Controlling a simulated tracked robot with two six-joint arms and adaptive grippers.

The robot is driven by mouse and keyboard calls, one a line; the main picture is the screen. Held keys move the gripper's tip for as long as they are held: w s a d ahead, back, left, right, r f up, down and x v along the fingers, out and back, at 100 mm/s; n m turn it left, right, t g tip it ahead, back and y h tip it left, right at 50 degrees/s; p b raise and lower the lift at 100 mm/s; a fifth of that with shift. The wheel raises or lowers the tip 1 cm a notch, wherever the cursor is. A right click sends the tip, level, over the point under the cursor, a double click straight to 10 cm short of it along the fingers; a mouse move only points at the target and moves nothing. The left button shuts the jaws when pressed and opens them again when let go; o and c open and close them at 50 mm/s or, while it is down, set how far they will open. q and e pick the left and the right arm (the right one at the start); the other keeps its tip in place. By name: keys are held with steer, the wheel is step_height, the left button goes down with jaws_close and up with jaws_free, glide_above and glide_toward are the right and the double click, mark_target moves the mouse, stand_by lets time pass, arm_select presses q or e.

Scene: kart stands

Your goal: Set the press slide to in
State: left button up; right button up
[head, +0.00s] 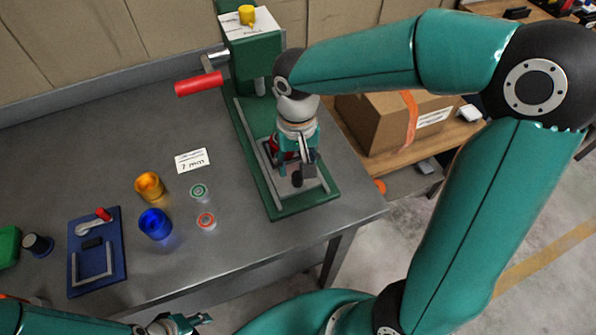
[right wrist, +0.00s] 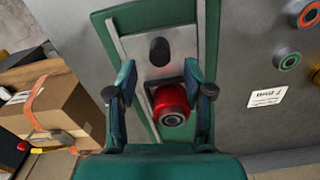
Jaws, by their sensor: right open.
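The green press (head: 257,55) stands on the grey bench, with a red lever handle (head: 199,83) at its left. Its slide has a black knob (head: 297,179), near the front end of the base; the knob also shows in the right wrist view (right wrist: 159,50). A red round part with a grey ringed top (right wrist: 171,105) sits behind the knob. My right gripper (head: 294,160) is open over the slide; its fingers stand either side of the red part, and the knob lies beyond the fingertips. Contact cannot be told. My left gripper (head: 178,326) is cut off by the bottom edge.
An orange cup (head: 149,186), a blue cup (head: 155,224), two small ringed discs and a white card (head: 192,160) lie left of the press. A blue fixture (head: 97,251) is further left. A cardboard box (head: 392,123) stands on a wooden surface at right.

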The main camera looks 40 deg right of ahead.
mark_target(298, 174)
steer(key=shift+f, duration=2.2)
steer(key=shift+c, duration=0.2)
jaws_close()
steer(key=shift+d, duration=0.1)
